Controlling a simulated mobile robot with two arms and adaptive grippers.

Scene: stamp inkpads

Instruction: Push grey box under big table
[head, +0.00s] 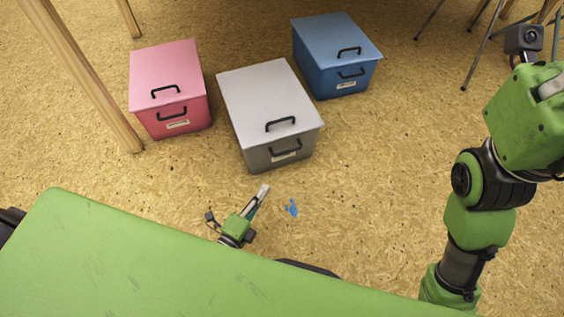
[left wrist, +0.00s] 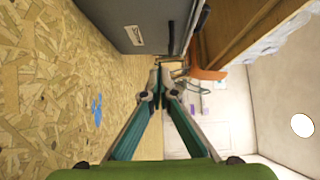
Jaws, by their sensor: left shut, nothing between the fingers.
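The grey box (head: 264,95) stands on the floor at the middle of the head view, with dark handles on its lid and front and a label. Its grey side also shows at the top of the left wrist view (left wrist: 125,18). My left gripper (head: 264,190) is shut and empty, low in front of the box's near face, with a small gap visible between them. Its fingertips meet in the left wrist view (left wrist: 164,74). A wooden leg (head: 85,75) at the left seems to belong to the big table, whose top is out of the head view. My right gripper is out of view.
A pink box (head: 165,75) stands left of the grey box and a blue box (head: 335,50) right and behind. A blue mark (head: 292,207) lies on the board floor. A green surface (head: 130,255) fills the lower left. Thin metal legs (head: 480,45) stand at upper right.

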